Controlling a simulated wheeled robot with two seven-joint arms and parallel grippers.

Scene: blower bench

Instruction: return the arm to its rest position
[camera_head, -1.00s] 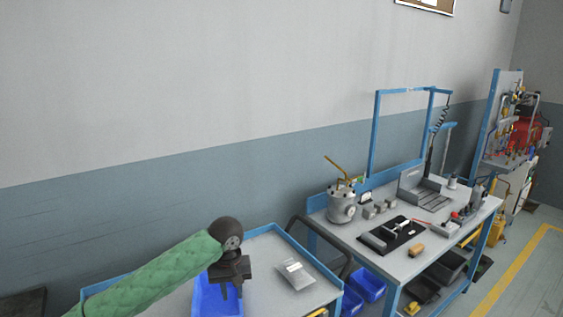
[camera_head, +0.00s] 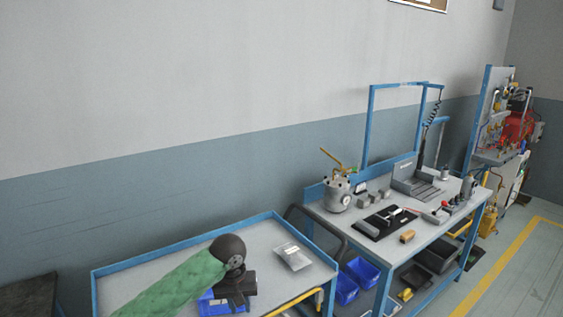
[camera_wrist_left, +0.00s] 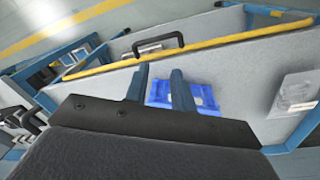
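My left arm, in a green quilted sleeve, comes in from the lower left of the head view. Its dark left gripper (camera_head: 238,300) hangs over the cart top, above a blue bin (camera_head: 208,306) that it partly hides. In the left wrist view the two fingers of the left gripper (camera_wrist_left: 160,88) stand apart with nothing between them. The blue bin (camera_wrist_left: 205,97) shows beyond and between the fingertips. My right gripper is in neither view.
The blue-edged cart (camera_head: 165,270) carries a clear flat packet (camera_head: 292,256). To its right a workbench (camera_head: 345,228) holds a metal canister (camera_head: 338,196), a black mat (camera_head: 385,222) and small parts. Blue bins (camera_head: 362,272) sit under the bench. A yellow handle (camera_head: 292,302) edges the cart.

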